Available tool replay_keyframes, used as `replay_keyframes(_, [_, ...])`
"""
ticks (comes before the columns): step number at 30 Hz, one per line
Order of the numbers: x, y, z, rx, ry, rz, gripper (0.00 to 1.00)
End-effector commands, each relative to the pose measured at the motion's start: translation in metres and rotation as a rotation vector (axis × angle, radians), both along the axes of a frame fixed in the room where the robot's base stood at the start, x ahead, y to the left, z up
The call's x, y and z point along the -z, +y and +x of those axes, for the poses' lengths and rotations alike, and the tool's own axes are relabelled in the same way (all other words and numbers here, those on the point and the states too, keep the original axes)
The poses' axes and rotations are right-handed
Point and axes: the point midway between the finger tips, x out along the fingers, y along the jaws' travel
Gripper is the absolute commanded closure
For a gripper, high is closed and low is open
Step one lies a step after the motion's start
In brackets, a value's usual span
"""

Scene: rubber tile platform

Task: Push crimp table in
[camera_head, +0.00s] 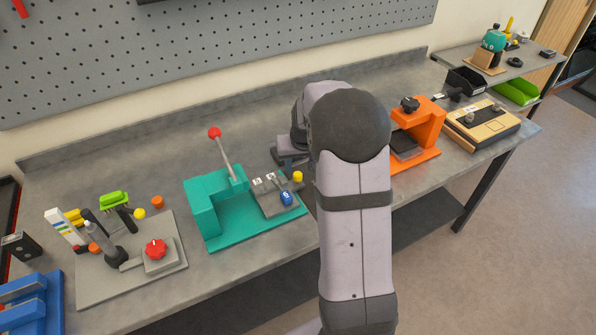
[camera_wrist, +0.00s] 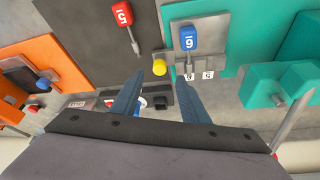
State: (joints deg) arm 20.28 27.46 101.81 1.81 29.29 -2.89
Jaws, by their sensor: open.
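A teal crimp press (camera_head: 215,213) stands on the bench, with a grey sliding table (camera_head: 268,204) on its right side. The table also shows in the wrist view (camera_wrist: 212,38), carrying a blue piece marked 6 (camera_wrist: 189,40) and small white labels. A yellow knob (camera_wrist: 159,67) stands at the table's edge; it also shows in the head view (camera_head: 297,176). My gripper (camera_wrist: 160,77) is open, its two blue-grey fingers apart, with the knob between and just beyond the tips in the wrist view. I cannot tell if they touch it.
A red-knobbed lever (camera_head: 220,149) rises from the press. A grey fixture board (camera_head: 115,284) stands at the left, an orange press (camera_head: 425,125) and a beige box (camera_head: 482,128) at the right. A red piece marked 5 (camera_wrist: 122,14) lies on a dark surface nearby. My arm hides the bench middle.

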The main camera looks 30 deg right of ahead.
Motion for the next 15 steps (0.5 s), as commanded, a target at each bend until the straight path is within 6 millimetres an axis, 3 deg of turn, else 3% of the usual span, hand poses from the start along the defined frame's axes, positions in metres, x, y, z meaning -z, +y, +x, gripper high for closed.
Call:
replay_keyframes(8, [0.001,-0.001,0.004,-0.015,-0.016,-0.012,0.59])
replay_keyframes(15, [0.017,-0.003,0.01,-0.015,-0.012,-0.01,0.59])
